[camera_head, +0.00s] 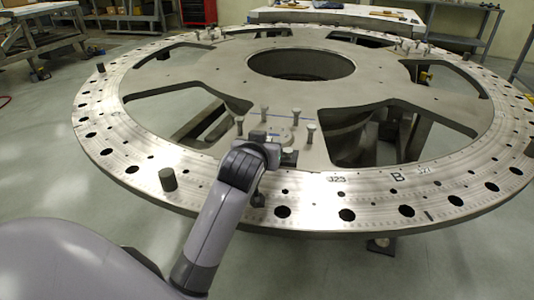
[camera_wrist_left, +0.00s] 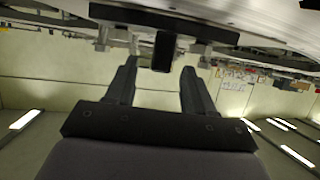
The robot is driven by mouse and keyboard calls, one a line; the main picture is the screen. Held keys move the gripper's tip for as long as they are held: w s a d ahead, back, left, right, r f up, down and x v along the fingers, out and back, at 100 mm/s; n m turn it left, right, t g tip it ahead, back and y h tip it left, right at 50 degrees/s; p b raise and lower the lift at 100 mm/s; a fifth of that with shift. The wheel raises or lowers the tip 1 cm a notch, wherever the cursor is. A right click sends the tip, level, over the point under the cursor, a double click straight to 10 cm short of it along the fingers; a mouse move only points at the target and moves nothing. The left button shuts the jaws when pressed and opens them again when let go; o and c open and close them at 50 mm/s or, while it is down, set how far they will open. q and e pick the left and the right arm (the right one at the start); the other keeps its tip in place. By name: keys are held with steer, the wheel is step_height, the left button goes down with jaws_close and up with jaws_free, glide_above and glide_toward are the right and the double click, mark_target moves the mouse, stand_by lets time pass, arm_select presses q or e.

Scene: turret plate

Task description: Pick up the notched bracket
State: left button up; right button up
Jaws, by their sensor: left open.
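My left gripper (camera_wrist_left: 158,66) is open in the left wrist view, its two dark fingers apart. A dark upright block (camera_wrist_left: 164,50) shows between and beyond the fingertips; I cannot tell whether it touches them. A dark bar (camera_wrist_left: 160,17) crosses above it in that view. In the head view my left arm reaches the near inner part of the turret plate (camera_head: 215,75), and its wrist hides the fingers. A small grey piece with raised parts (camera_head: 283,134) lies just beyond the wrist among several upright pins. I cannot tell which piece is the notched bracket. My right gripper is out of view.
Upright pins (camera_head: 311,131) stand close around the wrist. A dark peg (camera_head: 168,180) stands on the plate's rim at the left. The plate has a large central hole (camera_head: 302,65) and wide cutouts. Workbenches (camera_head: 38,38) stand behind, with open floor at the left.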

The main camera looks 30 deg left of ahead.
arm_select(q)
steer(key=shift+x, duration=1.2)
steer(key=shift+c, duration=0.3)
jaws_close()
steer(key=shift+r, duration=0.15)
